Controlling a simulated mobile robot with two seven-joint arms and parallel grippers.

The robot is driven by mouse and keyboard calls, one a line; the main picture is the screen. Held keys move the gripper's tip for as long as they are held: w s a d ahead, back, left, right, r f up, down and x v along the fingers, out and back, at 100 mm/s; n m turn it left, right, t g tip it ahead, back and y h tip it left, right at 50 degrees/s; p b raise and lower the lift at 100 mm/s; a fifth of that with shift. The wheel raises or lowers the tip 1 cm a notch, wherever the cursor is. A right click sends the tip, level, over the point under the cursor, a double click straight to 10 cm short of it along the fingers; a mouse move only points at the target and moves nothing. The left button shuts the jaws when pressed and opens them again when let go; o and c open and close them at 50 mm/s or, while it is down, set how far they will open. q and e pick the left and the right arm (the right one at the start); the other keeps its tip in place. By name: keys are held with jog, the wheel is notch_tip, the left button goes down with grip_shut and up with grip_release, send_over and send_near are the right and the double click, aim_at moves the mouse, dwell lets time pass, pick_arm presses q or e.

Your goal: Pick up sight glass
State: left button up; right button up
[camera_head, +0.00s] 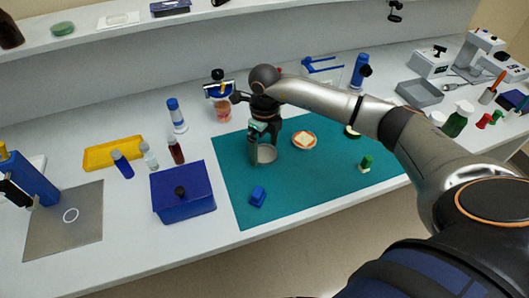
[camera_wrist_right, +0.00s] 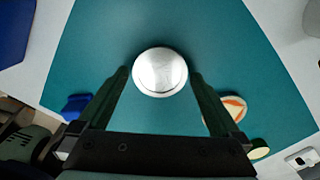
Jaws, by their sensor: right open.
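A round silver-white piece (camera_wrist_right: 160,72), which looks like the sight glass, lies on the teal mat (camera_wrist_right: 155,22). In the head view the same sight glass (camera_head: 266,154) shows as a pale grey round thing just below my right gripper (camera_head: 262,137). In the wrist view my right gripper (camera_wrist_right: 160,78) is open, with one finger on each side of the piece. Small gaps show between the fingers and its rim. I cannot tell how far the fingertips are above the mat. My left gripper is not in view.
On the mat are a blue block (camera_head: 258,196), a plate with a bread-like slice (camera_head: 304,140) and a small green-topped piece (camera_head: 365,163). A blue box (camera_head: 183,193) stands left of the mat, with several bottles behind. The mat's front is mostly clear.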

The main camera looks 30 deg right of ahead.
jog(key=shift+f, duration=0.45)
jog(key=shift+c, duration=0.2)
jog(key=shift+r, duration=0.1)
grip_shut()
